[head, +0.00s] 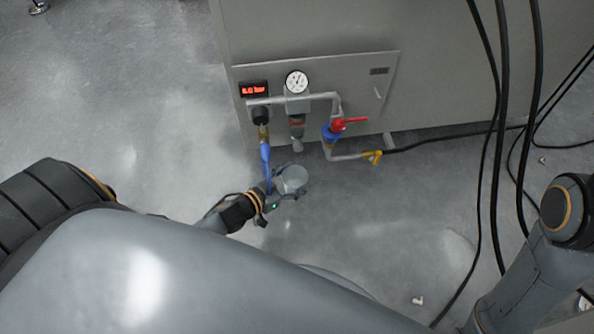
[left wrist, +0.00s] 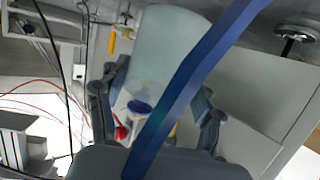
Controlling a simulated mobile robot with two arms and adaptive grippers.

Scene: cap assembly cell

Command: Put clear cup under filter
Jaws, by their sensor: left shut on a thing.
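The clear cup (head: 292,178) is pale and translucent, held in my left gripper (head: 286,190) below and in front of the wall panel in the head view. In the left wrist view the cup (left wrist: 165,50) stands between the two dark fingers (left wrist: 158,108), which are shut on it. The filter (head: 296,122) hangs from the pipe under the round gauge. Its lower end (head: 297,146) is above the cup in the picture, with a gap between them. My right gripper is out of view; only part of that arm shows.
A blue hose (head: 266,165) hangs close to my left gripper and crosses the left wrist view (left wrist: 190,85). A red-handled valve (head: 345,123) and yellow fitting (head: 374,157) sit right of the filter. Black cables (head: 500,130) hang at the right. Open floor lies left.

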